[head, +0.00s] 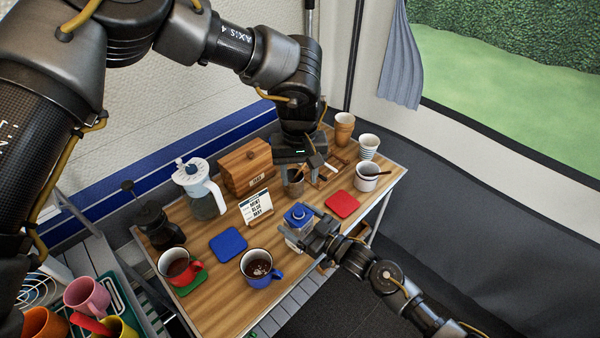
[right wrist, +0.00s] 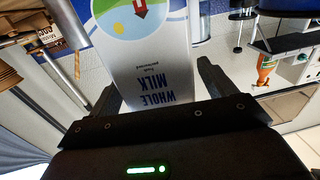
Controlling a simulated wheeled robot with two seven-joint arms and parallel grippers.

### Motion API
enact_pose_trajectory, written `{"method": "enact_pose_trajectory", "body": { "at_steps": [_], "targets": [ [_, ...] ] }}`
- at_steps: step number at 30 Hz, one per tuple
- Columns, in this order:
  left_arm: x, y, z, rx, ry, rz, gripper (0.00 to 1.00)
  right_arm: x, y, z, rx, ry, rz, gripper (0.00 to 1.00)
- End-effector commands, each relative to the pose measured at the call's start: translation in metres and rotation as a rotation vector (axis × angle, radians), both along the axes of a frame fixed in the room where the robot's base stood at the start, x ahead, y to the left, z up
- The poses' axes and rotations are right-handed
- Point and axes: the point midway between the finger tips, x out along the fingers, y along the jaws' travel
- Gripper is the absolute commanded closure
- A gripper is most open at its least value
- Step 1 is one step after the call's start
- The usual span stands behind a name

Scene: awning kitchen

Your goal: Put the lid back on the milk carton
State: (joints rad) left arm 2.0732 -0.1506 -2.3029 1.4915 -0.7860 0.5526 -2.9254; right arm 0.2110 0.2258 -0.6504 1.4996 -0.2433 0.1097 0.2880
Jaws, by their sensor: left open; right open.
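The white milk carton (head: 296,234) stands upright near the table's front edge, with a blue top (head: 298,214). A small round shape shows on that top; I cannot tell whether it is the lid or the opening. My right gripper (head: 312,238) is open at the carton's right side. In the right wrist view the carton (right wrist: 150,70), appearing upside down, stands between the spread fingers. My left gripper (head: 308,172) is open and points down over the table behind the carton. Its fingertips are partly hidden, and I see no separate lid clearly.
A small brown cup (head: 294,187) and a red coaster (head: 342,204) are near my left gripper. A blue enamel mug (head: 259,268), a red mug (head: 181,267), a small sign (head: 256,207), a glass pot (head: 204,203) and a wooden box (head: 246,168) stand to the left. Cups stand at the back right.

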Motion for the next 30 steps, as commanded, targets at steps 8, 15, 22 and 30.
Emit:
{"method": "enact_pose_trajectory", "body": {
  "at_steps": [8,15,22,30],
  "targets": [
    [0.0,0.0,-0.008,0.0,0.0,0.0,0.52,-0.016,-0.019,-0.003,-0.001,0.0,0.0,0.17],
    [0.0,0.0,-0.019,0.0,0.0,0.0,0.52,-0.046,-0.055,-0.004,-0.002,0.001,0.0,0.17],
    [0.0,0.0,-0.025,0.0,0.0,0.0,0.52,-0.065,-0.078,-0.002,-0.001,0.001,0.0,0.17],
    [0.0,0.0,-0.026,0.0,0.0,0.0,0.52,-0.069,-0.084,0.0,0.0,0.0,-0.001,0.17]
  ]
}}
